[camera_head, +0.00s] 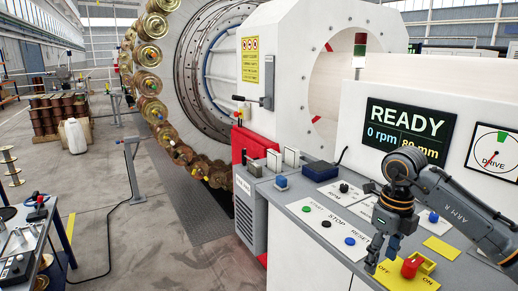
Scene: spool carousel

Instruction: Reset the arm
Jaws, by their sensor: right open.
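My right arm comes in from the right edge over the grey control console (305,207). My right gripper (381,257) points down above the console's front part, with its fingers apart and nothing seen between them. Just right of it is a red switch (411,266) on a yellow OFF/ON plate (394,281). The gripper looks close to the plate, but I cannot tell whether it touches. Left of it is a panel with green, black and blue buttons labelled START, STOP and RESET; the blue button (350,241) is nearest the gripper. My left gripper is not in view.
A display (405,126) reads READY, 0 rpm, 80 mm, beside a DRIVE dial (492,150). A large spool carousel (185,85) stands behind. A workbench (35,245) with tools is at the left edge. Open floor lies between bench and console.

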